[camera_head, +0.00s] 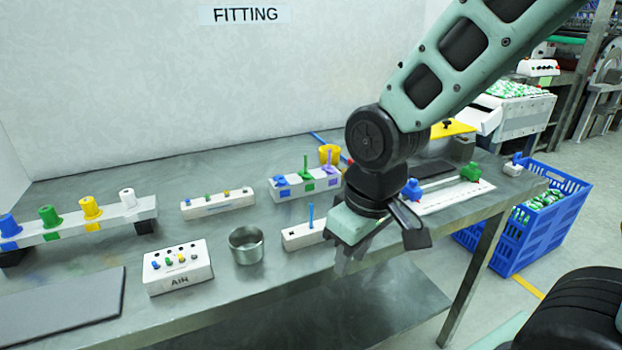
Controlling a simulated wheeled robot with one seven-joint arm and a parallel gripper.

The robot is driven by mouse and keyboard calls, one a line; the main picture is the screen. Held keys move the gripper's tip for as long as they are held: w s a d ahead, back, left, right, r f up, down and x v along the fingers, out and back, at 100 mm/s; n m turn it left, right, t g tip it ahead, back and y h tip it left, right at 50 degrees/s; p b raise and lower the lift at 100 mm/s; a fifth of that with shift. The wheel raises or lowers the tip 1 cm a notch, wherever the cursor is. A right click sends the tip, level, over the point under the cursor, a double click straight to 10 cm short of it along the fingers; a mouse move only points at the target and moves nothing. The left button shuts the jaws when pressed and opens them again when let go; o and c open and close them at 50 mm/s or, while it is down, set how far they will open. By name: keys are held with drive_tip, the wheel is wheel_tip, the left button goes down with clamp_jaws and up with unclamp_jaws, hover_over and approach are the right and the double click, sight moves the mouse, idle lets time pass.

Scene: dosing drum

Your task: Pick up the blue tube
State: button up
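A thin blue tube (311,215) stands upright in a small white block (300,237) near the middle of the steel table. My gripper (350,258) hangs just right of that block, near the table's front edge, pointing down. It is apart from the tube. Its fingers are small and partly hidden by its own body, so I cannot tell whether they are open or shut. I see nothing held in it. A longer blue stick (318,138) also shows at the back, beside a yellow cup (329,153).
A metal cup (246,246) and a white AIN box (178,267) stand left of the block. A white rack (306,185) with blue, green and purple parts is behind it. Blue and green knobs (412,189) lie to the right. A blue crate (532,216) is on the floor.

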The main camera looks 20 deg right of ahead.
drive_tip(key=w+d+r+n+p, duration=0.2)
drive_tip(key=r+p, duration=0.4)
drive_tip(key=r, duration=0.1)
drive_tip(key=w+d+r+n+p, duration=0.1)
drive_tip(key=w+r+p, duration=0.2)
drive_tip(key=r+p, duration=0.45)
wheel_tip(320, 180, up, 4)
drive_tip(key=r+n+g+p, duration=0.1)
drive_tip(key=n+p, duration=0.2)
drive_tip(key=n, duration=1)
hover_over(311, 204)
drive_tip(key=shift+n+h, duration=0.4)
drive_tip(key=shift+n, duration=0.1)
drive_tip(key=shift+f, duration=8.95)
clamp_jaws()
